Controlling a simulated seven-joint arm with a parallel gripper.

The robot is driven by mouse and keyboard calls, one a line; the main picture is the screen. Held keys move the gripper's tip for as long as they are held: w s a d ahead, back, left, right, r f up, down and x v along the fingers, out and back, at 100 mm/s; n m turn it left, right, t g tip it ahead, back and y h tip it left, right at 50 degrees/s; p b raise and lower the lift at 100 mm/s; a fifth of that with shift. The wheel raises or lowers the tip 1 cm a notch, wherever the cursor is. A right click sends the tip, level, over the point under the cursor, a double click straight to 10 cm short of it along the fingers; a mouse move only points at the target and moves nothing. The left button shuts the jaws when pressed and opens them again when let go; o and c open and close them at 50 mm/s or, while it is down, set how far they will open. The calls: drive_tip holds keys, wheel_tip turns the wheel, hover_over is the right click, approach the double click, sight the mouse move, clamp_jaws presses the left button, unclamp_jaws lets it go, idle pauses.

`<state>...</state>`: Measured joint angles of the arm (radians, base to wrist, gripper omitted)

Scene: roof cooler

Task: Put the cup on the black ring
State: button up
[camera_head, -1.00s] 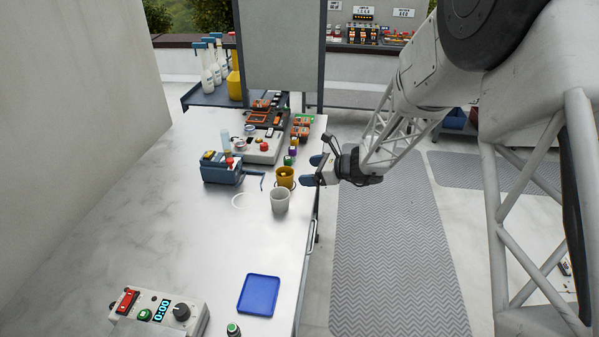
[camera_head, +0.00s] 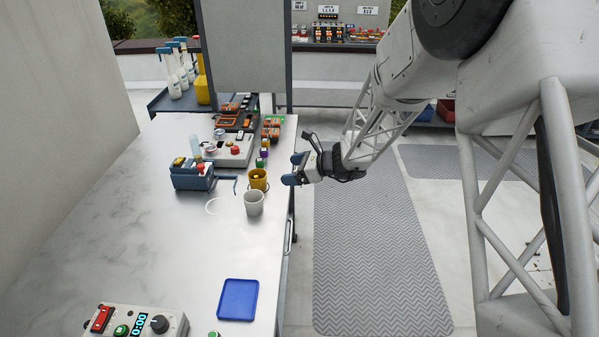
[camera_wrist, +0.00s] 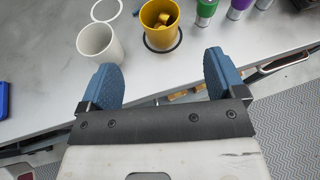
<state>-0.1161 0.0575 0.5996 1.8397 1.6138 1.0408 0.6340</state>
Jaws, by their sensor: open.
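A pale grey-white cup (camera_head: 253,204) stands upright near the right edge of the metal table; it also shows in the wrist view (camera_wrist: 97,42). A yellow cup (camera_head: 258,179) with small things inside stands just behind it. In the wrist view, a thin black ring (camera_wrist: 163,50) shows around the base of the yellow cup (camera_wrist: 157,22), mostly hidden by it. My gripper (camera_head: 291,171) is open and empty beyond the table's right edge, to the right of both cups. In the wrist view its two blue fingers (camera_wrist: 162,62) are apart, with neither cup between them.
An empty white ring (camera_head: 215,206) lies left of the pale cup. A blue toolbox (camera_head: 191,175) stands behind it. A blue tray (camera_head: 238,299) and a control box with a timer (camera_head: 137,322) are at the front. Small colored-capped containers (camera_head: 263,153) stand behind the yellow cup. The middle left table is clear.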

drive_tip(key=s+d+r+n+g+h, duration=0.1)
drive_tip(key=s+d+r+n+h, duration=0.1)
drive_tip(key=s+d+r+n, duration=0.3)
drive_tip(key=s+d+r+n+g+h, duration=0.15)
drive_tip(key=s+r, duration=0.25)
drive_tip(key=s, duration=0.4)
drive_tip(key=s+d+r+n+h, duration=0.1)
drive_tip(key=s+d+r+n, duration=0.1)
drive_tip(key=s+r+n, duration=0.3)
drive_tip(key=s+d+r+n+t+h, duration=0.1)
drive_tip(key=s+d+r+n+h, duration=0.1)
drive_tip(key=s+d+n+h, duration=0.2)
drive_tip(key=s+d+r+n+t+h, duration=0.1)
drive_tip(key=s+d+n+h, duration=0.3)
drive_tip(key=s+d, duration=0.7)
drive_tip(key=s+h, duration=0.1)
drive_tip(key=s, duration=0.8)
drive_tip(key=shift+d+r, duration=0.3)
drive_tip(key=shift+r, duration=0.05)
